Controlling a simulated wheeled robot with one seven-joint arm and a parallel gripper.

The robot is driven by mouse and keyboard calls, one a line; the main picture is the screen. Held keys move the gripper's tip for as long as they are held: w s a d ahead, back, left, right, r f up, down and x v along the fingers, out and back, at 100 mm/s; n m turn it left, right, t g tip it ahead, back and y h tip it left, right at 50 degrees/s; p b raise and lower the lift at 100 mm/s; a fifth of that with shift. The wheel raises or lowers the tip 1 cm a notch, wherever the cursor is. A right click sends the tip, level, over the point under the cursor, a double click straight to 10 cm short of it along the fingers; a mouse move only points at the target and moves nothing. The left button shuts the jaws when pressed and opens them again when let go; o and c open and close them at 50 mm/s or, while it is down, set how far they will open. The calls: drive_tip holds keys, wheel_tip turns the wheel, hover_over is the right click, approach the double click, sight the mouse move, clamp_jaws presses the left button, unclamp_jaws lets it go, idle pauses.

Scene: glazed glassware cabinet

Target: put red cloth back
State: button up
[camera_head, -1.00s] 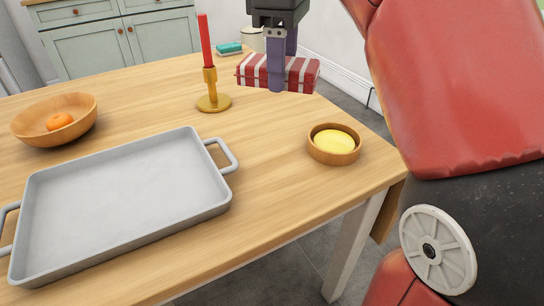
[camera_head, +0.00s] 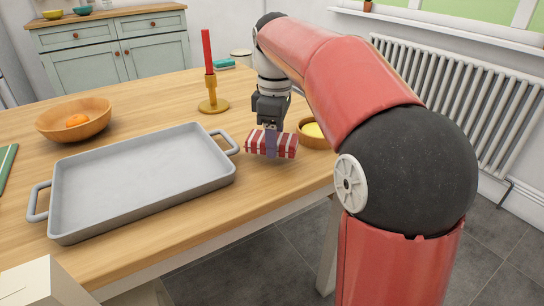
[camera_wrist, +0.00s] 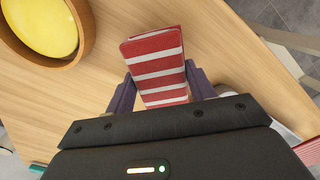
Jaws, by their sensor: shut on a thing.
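The red cloth (camera_head: 258,145) is a folded bundle with white stripes. My gripper (camera_head: 271,143) is shut on it, pointing down over the right part of the table, between the grey tray and the wooden bowl with yellow contents. In the wrist view the cloth (camera_wrist: 156,66) sits between the two purple fingers of my gripper (camera_wrist: 160,90). It looks held close above the table; I cannot tell whether it touches the wood.
A grey tray (camera_head: 140,185) with handles lies left of the cloth. The small wooden bowl (camera_head: 314,143) is close on the right. A red candle in a brass holder (camera_head: 213,106) stands behind. A wooden bowl with an orange (camera_head: 73,120) is at left. Bare table (camera_head: 290,185) lies in front.

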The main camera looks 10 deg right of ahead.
drive_tip(key=shift+f+b, duration=1.1)
drive_tip(key=shift+f, duration=0.35)
drive_tip(key=shift+f, duration=0.15)
drive_tip(key=o, duration=1)
drive_tip(key=shift+c, duration=0.2)
wheel_tip(320, 180, up, 12)
drive_tip(key=p, duration=0.3)
drive_tip(key=shift+r, duration=0.2)
drive_tip(key=s+f+m+t, duration=0.5)
drive_tip(key=s+f+m, duration=0.7)
drive_tip(key=s+f, duration=0.6)
drive_tip(key=s, duration=0.4)
drive_tip(key=shift+a+f+m+t, duration=0.2)
drive_tip(key=shift+f+m+t, duration=0.1)
